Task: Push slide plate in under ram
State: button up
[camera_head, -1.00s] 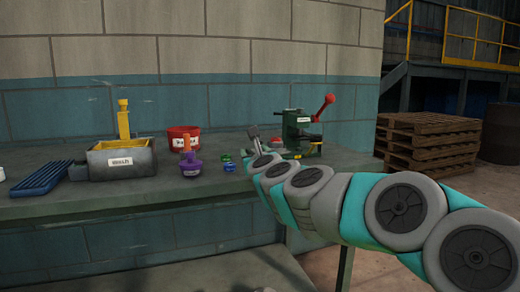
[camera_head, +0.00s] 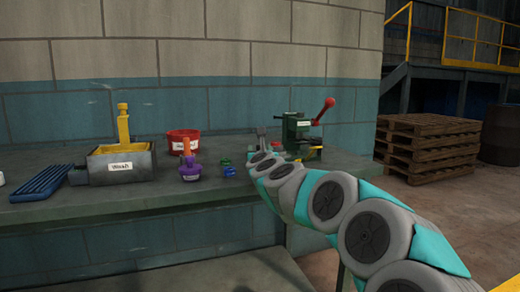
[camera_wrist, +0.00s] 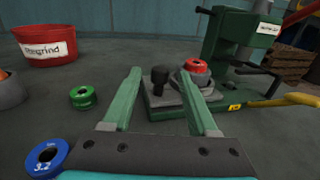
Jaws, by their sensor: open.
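The green press (camera_head: 297,130) stands at the right end of the bench, with a red-knobbed lever; it also shows in the wrist view (camera_wrist: 237,38). At its foot is the grey slide plate (camera_wrist: 165,100) with an upright black knob (camera_wrist: 160,77). A red ring (camera_wrist: 197,66) sits on a grey round seat on the plate, in front of the press column and left of its head. My gripper (camera_wrist: 159,74) is open and empty, its green fingers pointing at the plate, the knob showing between them. I cannot tell whether they reach around it. In the head view my gripper (camera_head: 262,134) is small.
A green ring (camera_wrist: 83,97) and a blue ring (camera_wrist: 45,157) lie left of my gripper. A red tub (camera_wrist: 45,42) stands behind them. A yellow handle (camera_wrist: 290,100) sticks out right of the press base.

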jog(key=shift+w, duration=0.25)
grip_shut()
dwell(0.4)
dwell(1.0)
